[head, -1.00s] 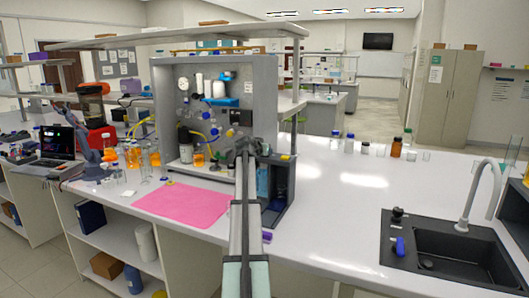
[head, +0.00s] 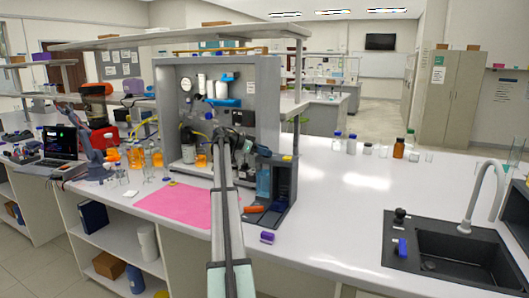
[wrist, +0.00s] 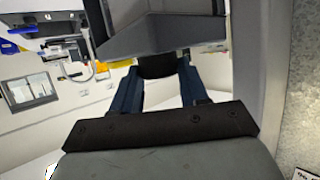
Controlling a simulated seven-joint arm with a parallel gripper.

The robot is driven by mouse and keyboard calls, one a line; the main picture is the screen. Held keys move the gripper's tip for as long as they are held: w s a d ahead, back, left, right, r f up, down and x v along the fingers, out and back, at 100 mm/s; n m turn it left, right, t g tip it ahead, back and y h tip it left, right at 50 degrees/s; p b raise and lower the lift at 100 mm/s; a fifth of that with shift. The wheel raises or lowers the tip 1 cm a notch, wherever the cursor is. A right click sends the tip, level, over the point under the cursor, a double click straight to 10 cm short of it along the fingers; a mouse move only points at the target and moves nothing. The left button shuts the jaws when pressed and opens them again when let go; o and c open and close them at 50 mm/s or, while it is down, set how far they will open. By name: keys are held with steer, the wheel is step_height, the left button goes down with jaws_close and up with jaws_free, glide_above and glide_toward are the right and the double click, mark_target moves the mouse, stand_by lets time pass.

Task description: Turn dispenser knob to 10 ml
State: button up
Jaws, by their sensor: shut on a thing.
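The dark grey dispenser (head: 284,190) stands on the white bench, right of the grey rig panel. A yellow label is at its top and a blue container (head: 263,183) is in its front. My gripper (head: 246,146) is at the dispenser's upper left, partly hidden behind my own wrist in the head view. In the wrist view my two blue-grey fingers (wrist: 160,88) close around a dark knob-like part (wrist: 157,66) just below a grey housing (wrist: 160,30). This looks like the dispenser knob. Its scale and pointer cannot be read in either view.
The grey rig panel (head: 172,110) with bottles and tubing stands close on the left. A pink mat (head: 178,204) lies before it. An orange-handled item (head: 254,209) and a small purple item (head: 267,238) are near the dispenser's foot. A sink (head: 445,250) is at right; the bench between is clear.

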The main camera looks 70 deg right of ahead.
steer(key=m+y, duration=0.1)
steer(key=m+g+y, duration=0.2)
steer(key=m+y, duration=0.1)
steer(key=shift+w+d, duration=0.25)
steer(key=shift+d, duration=0.15)
steer(key=shift+m+g+y, duration=0.4)
steer(key=shift+m+y, duration=0.4)
steer(key=shift+y, duration=0.2)
steer(key=shift+s+a, duration=0.1)
steer(key=o, duration=1.1)
steer(key=shift+c, duration=0.2)
